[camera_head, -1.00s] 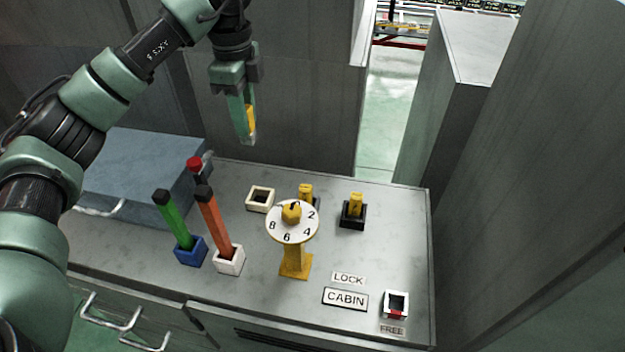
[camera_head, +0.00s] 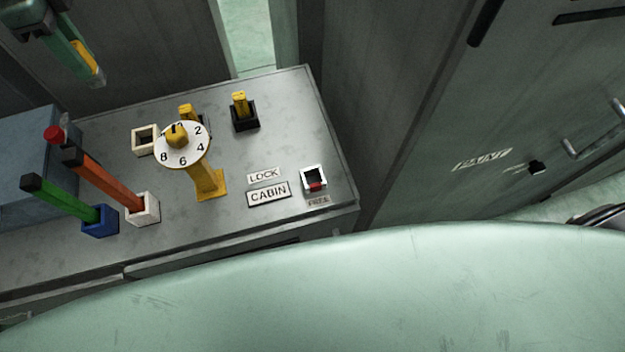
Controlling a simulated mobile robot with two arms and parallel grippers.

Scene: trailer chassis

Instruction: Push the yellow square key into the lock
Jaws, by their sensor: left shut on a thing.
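My left gripper (camera_head: 93,78) is at the top left, shut on a yellow key (camera_head: 84,57). Only one side of the key shows between the green fingers. The gripper is above and behind the left part of the grey console (camera_head: 264,142), apart from it. A square white-rimmed socket (camera_head: 314,178) with a red mark inside is at the console's right front, by the LOCK (camera_head: 263,175), CABIN (camera_head: 268,194) and FREE labels. Its opening looks empty. My right gripper is not in view.
A numbered dial (camera_head: 182,144) on a yellow post stands mid-console. Behind it are yellow pieces, one in a black socket (camera_head: 245,119), and an empty cream socket (camera_head: 145,140). Green (camera_head: 60,198) and orange (camera_head: 106,180) levers tilt at the left. A tall grey cabinet (camera_head: 440,110) stands right.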

